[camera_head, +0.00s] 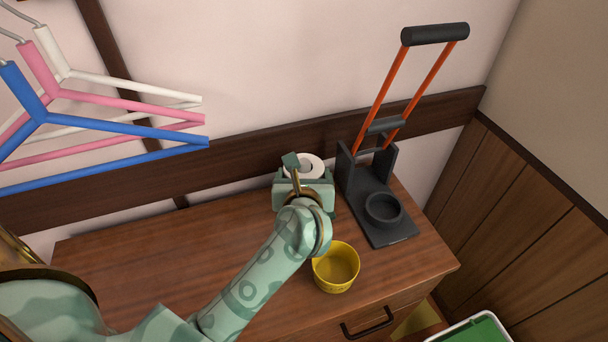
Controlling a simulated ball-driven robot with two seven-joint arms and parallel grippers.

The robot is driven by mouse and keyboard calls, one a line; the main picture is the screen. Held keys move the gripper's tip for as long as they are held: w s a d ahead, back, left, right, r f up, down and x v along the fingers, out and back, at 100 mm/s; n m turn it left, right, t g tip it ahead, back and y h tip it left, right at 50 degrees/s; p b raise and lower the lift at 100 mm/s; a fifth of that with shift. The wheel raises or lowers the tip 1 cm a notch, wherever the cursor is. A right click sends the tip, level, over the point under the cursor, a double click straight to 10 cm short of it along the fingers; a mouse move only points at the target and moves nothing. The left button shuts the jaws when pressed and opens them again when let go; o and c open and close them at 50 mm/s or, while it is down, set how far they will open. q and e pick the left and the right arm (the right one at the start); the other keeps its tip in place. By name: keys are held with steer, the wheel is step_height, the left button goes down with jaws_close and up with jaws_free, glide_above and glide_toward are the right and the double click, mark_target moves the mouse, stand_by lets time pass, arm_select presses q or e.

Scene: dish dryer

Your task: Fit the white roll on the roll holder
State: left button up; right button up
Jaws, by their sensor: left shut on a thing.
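The white roll (313,165) is at the back of the wooden cabinet top, close to the wall rail. My left gripper (297,168) is shut on the roll, with its fingers at the roll's top and near side. The gripper body hides the lower part of the roll, so I cannot tell whether it touches the cabinet top. To the right is a dark grey stand (366,200) with two orange rods, a dark top bar and a round ring on its base. I cannot tell for sure that this is the roll holder. My right gripper is out of view.
A yellow cup (336,268) stands in front of the gripper, near the front edge of the wooden cabinet (150,250). Blue, pink and white hangers (110,125) hang at the upper left. A white bin with green inside (485,330) is at the lower right. The cabinet's left side is clear.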

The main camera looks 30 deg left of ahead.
arm_select(q)
steer(key=shift+f+b, duration=0.3)
steer(key=shift+f, duration=0.15)
steer(key=o, duration=1)
steer(key=shift+o, duration=0.2)
steer(key=p+v, duration=0.5)
steer(key=v, duration=0.7)
steer(key=shift+s, duration=0.1)
